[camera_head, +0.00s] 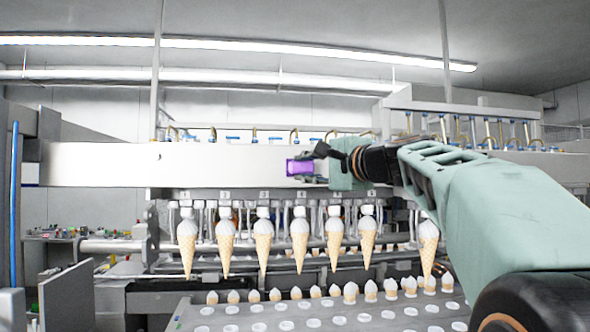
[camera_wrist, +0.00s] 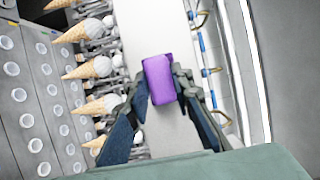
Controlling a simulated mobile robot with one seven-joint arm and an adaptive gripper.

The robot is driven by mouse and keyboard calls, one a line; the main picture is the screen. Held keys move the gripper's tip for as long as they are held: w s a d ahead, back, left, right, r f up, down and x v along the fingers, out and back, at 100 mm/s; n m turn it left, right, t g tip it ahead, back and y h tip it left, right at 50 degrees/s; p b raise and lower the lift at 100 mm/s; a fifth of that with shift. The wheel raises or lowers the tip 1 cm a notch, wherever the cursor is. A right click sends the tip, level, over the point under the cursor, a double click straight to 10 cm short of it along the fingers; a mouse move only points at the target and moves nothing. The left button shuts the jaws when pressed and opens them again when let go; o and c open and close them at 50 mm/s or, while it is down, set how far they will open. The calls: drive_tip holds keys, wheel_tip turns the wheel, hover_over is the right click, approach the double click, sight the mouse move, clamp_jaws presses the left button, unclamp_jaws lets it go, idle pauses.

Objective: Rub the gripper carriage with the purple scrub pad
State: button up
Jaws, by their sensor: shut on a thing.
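The purple scrub pad (camera_head: 300,168) is held at the tip of my gripper (camera_head: 312,160), which reaches in from the right. In the wrist view the pad (camera_wrist: 158,79) sits between the two dark fingers of my gripper (camera_wrist: 160,92). The gripper carriage is the long pale metal beam (camera_head: 120,165) running across the head view; it also shows in the wrist view (camera_wrist: 172,132), behind the pad.
Several ice cream cones (camera_head: 187,245) hang in a row below the beam. A perforated plate (camera_head: 285,325) with cone tips and round holes lies beneath them. Brass and blue fittings (camera_head: 295,135) line the top of the beam. Cluttered small items (camera_head: 60,232) lie at the left back.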

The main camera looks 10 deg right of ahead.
drive_tip(key=shift+a, duration=0.65)
drive_tip(key=shift+s+f+b, duration=0.15)
drive_tip(key=shift+s+b, duration=1)
drive_tip(key=shift+s, duration=1.75)
drive_tip(key=shift+s, duration=0.1)
drive_tip(key=s+b, duration=0.1)
drive_tip(key=s, duration=0.2)
drive_tip(key=shift+r, duration=0.2)
